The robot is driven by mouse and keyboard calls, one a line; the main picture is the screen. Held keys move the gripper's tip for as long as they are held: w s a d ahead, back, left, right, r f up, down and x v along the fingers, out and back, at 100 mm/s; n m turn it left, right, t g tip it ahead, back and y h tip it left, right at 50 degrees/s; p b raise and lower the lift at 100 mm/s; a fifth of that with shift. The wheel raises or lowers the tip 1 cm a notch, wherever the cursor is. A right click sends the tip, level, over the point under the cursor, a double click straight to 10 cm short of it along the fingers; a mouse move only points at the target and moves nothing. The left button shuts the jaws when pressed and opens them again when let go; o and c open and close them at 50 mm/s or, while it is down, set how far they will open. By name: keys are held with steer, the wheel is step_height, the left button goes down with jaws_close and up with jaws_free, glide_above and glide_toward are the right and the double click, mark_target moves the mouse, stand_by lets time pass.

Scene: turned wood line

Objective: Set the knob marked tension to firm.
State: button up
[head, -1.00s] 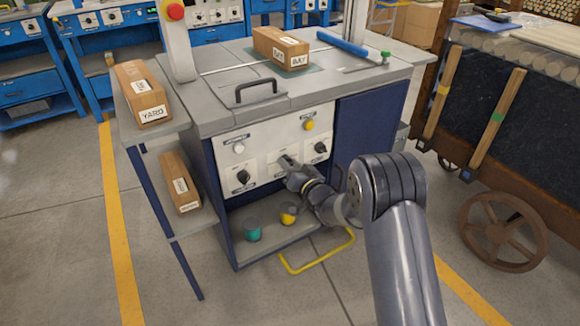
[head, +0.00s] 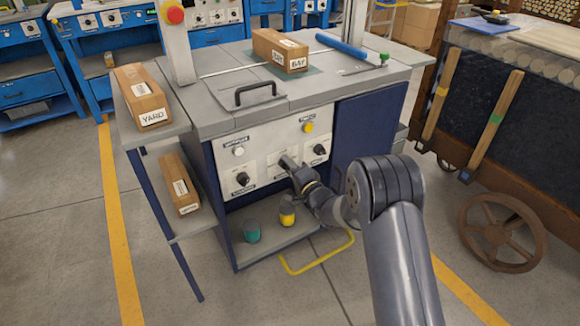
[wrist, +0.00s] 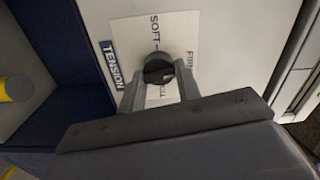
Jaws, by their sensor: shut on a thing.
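The tension knob (wrist: 157,68) is black and round on a pale plate in the wrist view. A blue TENSION label (wrist: 111,65) is beside it; SOFT is printed at the top and FIRM on the right, with a third marking partly hidden. A small light mark on the knob's face is toward the lower right, between FIRM and the third marking. My gripper (wrist: 160,88) has a finger on each side of the knob and is shut on it. In the head view my gripper (head: 286,164) is at the middle of the front panel and hides the knob.
Other black knobs sit on the left (head: 242,179) and right (head: 319,149) of the panel. A white button (head: 239,151) and a yellow button (head: 308,127) are above. Below, a teal cup (head: 252,231) and a yellow cup (head: 287,212) stand on the shelf.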

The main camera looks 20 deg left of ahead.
steer(key=shift+m, duration=1)
steer(key=shift+f, duration=0.1)
steer(key=o, duration=1)
steer(key=shift+d, duration=0.1)
steer(key=p+v, duration=0.2)
steer(key=v, duration=0.8)
steer(key=shift+s+d, duration=0.15)
steer(key=shift+s, duration=0.15)
